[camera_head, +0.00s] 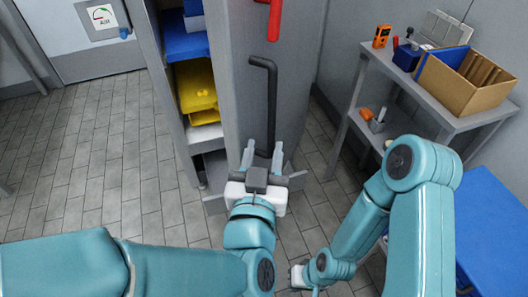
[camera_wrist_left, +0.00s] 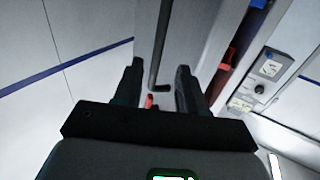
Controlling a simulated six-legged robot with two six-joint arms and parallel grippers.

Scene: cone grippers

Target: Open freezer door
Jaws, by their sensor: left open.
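A tall grey panel (camera_head: 296,85), which looks like the freezer door, carries a long dark vertical handle (camera_head: 271,95) bent at its top. I cannot tell whether the panel is shut or ajar. My left gripper (camera_head: 262,156) is open at the lower end of the handle, one finger on either side of it in the picture. In the left wrist view the handle (camera_wrist_left: 155,50) shows between the fingertips (camera_wrist_left: 158,72); contact is not visible. My right gripper (camera_head: 298,277) is low at the bottom of the head view, away from the handle, with its fingers unclear.
A red handle (camera_head: 273,18) sits higher on the panel. Left of it, open shelves hold a blue bin (camera_head: 186,42) and a yellow bin (camera_head: 196,84). A grey shelf table (camera_head: 405,88) with a cardboard box (camera_head: 462,82) stands at right. Tiled floor (camera_head: 100,150) at left is clear.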

